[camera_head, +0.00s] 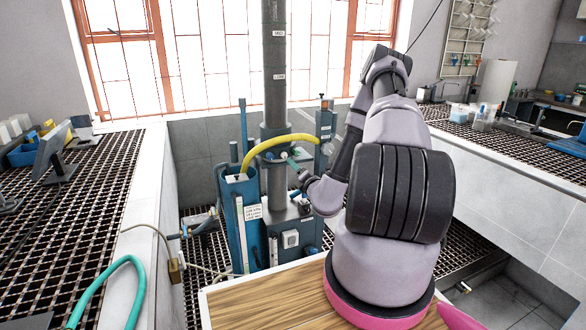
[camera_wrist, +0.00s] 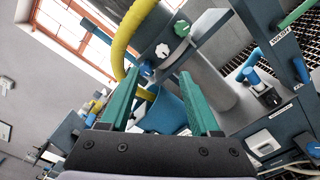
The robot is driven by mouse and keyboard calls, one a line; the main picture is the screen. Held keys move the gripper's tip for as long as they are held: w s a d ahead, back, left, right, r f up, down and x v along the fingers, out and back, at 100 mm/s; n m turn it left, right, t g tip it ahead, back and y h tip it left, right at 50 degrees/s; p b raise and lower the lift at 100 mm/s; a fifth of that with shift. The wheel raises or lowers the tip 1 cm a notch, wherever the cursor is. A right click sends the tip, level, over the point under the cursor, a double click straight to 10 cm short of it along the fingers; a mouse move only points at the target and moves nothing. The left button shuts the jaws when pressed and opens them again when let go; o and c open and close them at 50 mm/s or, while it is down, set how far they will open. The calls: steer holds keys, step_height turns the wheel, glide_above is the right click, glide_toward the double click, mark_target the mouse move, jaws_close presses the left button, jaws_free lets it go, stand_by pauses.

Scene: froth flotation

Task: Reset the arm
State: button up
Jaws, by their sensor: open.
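My gripper (camera_wrist: 160,74) shows in the wrist view with its two green fingers spread apart and nothing held between them. Beyond the fingers are a blue container (camera_wrist: 165,112) and the grey body of the flotation machine with green and white knobs. In the head view my arm rises from the front right, bends at the top and comes down with its wrist beside the flotation machine (camera_head: 253,243). The gripper end points left toward the machine's column, and its fingers are small there. I cannot tell the exact gap to the machine.
A yellow hose (camera_head: 272,143) arches across the machine and also shows close by in the wrist view (camera_wrist: 124,42). A wooden board (camera_head: 265,305) lies in front. Grated benches stand left and right, with a monitor (camera_head: 50,147) and a green hose (camera_head: 103,277) on the left.

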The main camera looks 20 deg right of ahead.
steer(key=a+r+n+g+y, duration=0.1)
steer(key=a+r+n+y, duration=1)
steer(key=r, duration=0.4)
steer(key=s+a+r+n+g+y, duration=0.5)
steer(key=s+a+r+n+g, duration=0.55)
steer(key=n, duration=0.25)
steer(key=s+a+r+n+g+h, duration=0.1)
steer(key=s+r+n+g+h, duration=0.15)
steer(key=s+n, duration=0.4)
steer(key=s+r+n+g+h, duration=0.1)
steer(key=s+n+g+h, duration=0.3)
steer(key=s, duration=0.3)
steer(key=s+d+r+n+t+h, duration=0.6)
steer(key=d+r+n+t+h, duration=0.1)
steer(key=d, duration=0.3)
steer(key=shift+s+d+r+n, duration=0.2)
steer(key=shift+s+r+n, duration=0.05)
steer(key=shift+r+n, duration=0.35)
